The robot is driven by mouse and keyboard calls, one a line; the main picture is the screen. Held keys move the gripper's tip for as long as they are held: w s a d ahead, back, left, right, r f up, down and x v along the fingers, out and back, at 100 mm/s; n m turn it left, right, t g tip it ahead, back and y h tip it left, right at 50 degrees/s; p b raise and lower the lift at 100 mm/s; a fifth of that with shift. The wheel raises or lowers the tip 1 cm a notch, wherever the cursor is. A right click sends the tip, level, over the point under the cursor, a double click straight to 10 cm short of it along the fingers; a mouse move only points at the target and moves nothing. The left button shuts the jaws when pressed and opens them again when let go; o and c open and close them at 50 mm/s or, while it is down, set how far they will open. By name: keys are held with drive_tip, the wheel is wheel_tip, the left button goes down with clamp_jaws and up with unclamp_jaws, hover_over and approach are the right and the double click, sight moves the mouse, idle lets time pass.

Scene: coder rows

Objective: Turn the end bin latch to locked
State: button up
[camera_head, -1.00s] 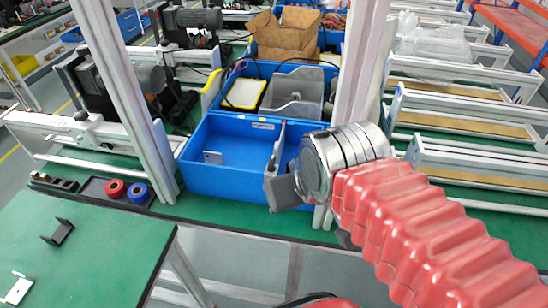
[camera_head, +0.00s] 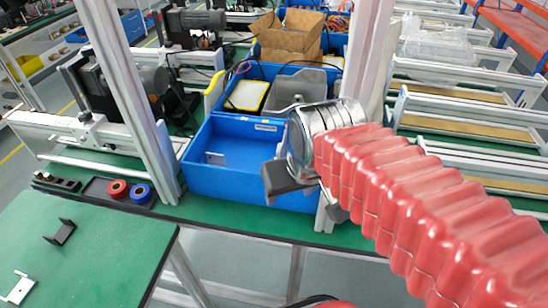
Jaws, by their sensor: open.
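The blue end bin (camera_head: 230,188) stands on the green bench between two pale uprights. A small pale plate (camera_head: 215,158) shows inside it toward the left; I cannot tell whether this is the latch. No latch handle or locked mark can be made out. My gripper (camera_head: 278,182) is at the bin's right front, in front of its wall in the picture. It is open, and nothing shows held in it. It hides the bin's right part, and I cannot tell whether it touches the bin.
More blue bins stand behind, one with a grey container (camera_head: 303,86) and one with a cardboard box (camera_head: 290,38). A pale upright (camera_head: 361,60) rises close behind my wrist. Red and blue rings (camera_head: 118,189) lie in a dark tray at left. The green table (camera_head: 90,250) is mostly clear.

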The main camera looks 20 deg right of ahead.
drive_tip(key=w+d+r+n+g, duration=0.1)
drive_tip(key=w+r+n+g, duration=0.3)
drive_tip(key=w+r+n, duration=0.6)
drive_tip(key=shift+w+r+n+g, duration=0.25)
drive_tip(key=shift+w+n, duration=0.85)
drive_tip(key=shift+w, duration=0.75)
drive_tip(key=shift+f, duration=0.15)
wheel_tip(320, 180, down, 14)
drive_tip(key=shift+r, duration=0.15)
drive_tip(key=shift+c, duration=0.6)
drive_tip(key=c, duration=0.9)
